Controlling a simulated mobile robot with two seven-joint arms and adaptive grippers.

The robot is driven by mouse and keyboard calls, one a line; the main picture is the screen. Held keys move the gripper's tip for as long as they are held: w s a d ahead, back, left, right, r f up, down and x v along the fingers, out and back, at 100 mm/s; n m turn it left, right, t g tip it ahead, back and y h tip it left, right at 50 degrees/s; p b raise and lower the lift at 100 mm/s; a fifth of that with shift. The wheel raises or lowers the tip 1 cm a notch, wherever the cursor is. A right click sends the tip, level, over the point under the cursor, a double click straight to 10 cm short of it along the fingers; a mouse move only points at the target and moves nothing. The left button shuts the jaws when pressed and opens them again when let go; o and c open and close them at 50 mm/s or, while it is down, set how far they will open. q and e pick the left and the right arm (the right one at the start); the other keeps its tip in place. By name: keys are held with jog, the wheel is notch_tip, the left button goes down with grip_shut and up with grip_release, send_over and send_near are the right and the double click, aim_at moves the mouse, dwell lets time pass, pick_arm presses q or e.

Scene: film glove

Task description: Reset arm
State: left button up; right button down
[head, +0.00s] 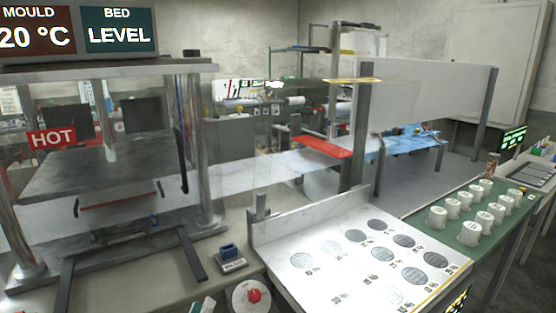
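I cannot clearly make out either gripper in the head view. No fingertips stand out, and I see nothing held. The press (100,175) stands at the left, with metal columns, a grey plate and a red HOT label (52,138). My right gripper does not show. I cannot tell whether the left one is open or shut.
A white board (325,257) with round grey spots lies front centre. Several white cups (470,233) stand on a green surface at the right. Signs read MOULD 20 °C and BED LEVEL.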

pick_arm(q)
jog(key=s+a+f+m+g, duration=0.1)
jog(key=s+f+m+g, duration=0.3)
jog(key=s+f, duration=0.5)
jog(key=s+a+f+m+g, duration=0.1)
jog(key=s+f+m+g, duration=0.4)
jog(key=f, duration=1.2)
jog(key=s+m, duration=0.1)
jog(key=s, duration=0.3)
jog(key=shift+s+a+m, duration=0.15)
jog(key=shift+a+m, duration=0.2)
jog(key=shift+m, duration=0.05)
